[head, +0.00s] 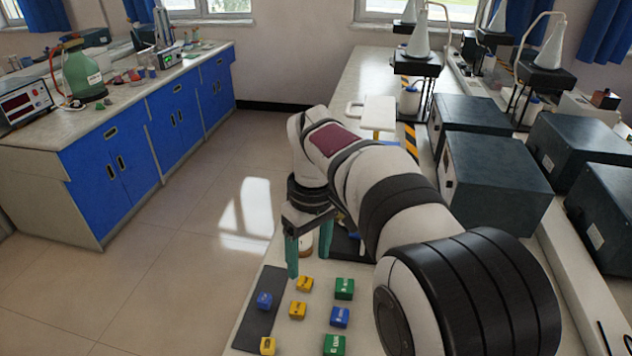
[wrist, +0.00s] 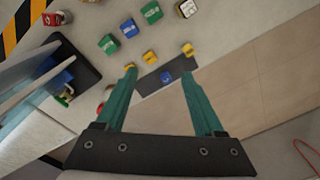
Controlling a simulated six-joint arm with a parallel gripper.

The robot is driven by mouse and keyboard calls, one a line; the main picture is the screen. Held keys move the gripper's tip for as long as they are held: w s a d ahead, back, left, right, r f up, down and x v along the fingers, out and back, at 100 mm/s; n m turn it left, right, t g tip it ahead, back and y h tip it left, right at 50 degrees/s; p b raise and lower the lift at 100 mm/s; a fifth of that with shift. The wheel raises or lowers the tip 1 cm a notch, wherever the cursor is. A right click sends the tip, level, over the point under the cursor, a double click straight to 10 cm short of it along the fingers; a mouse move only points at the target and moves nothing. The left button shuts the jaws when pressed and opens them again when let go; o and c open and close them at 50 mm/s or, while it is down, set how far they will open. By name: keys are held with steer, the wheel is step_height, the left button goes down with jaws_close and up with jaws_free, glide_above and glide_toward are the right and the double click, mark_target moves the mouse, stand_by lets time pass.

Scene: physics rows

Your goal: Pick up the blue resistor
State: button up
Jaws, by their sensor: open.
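Two small blue blocks lie on the bench. One blue block (head: 264,300) sits on a dark grey strip (head: 252,326); it also shows in the wrist view (wrist: 166,77). The other blue block (head: 340,317) lies on the pale bench between two green blocks, and shows in the wrist view too (wrist: 129,28). I cannot read which one is the resistor. My gripper (head: 300,252) is open and empty, above the bench and pointing down. In the wrist view, the block on the strip appears between the green fingertips (wrist: 159,74), still apart from them.
Yellow blocks (head: 304,284) (head: 297,310) (head: 267,346) and green blocks (head: 344,288) (head: 334,345) lie close by. A black tray (wrist: 80,77) with items in it stands near. Dark equipment boxes (head: 495,172) line the bench. The bench edge drops to open floor at left.

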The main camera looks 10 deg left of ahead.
mark_target(264, 297)
steer(key=w+a+f+n, duration=0.2)
steer(key=a+f+n, duration=0.1)
steer(key=a, duration=0.3)
steer(key=w+a+f+n, duration=0.2)
steer(key=a+f+n, duration=0.2)
steer(key=a, duration=0.2)
step_height(264, 297, down, 16)
steer(key=shift+s+d+r, duration=0.1)
steer(key=shift+d+r, duration=0.05)
jaws_close()
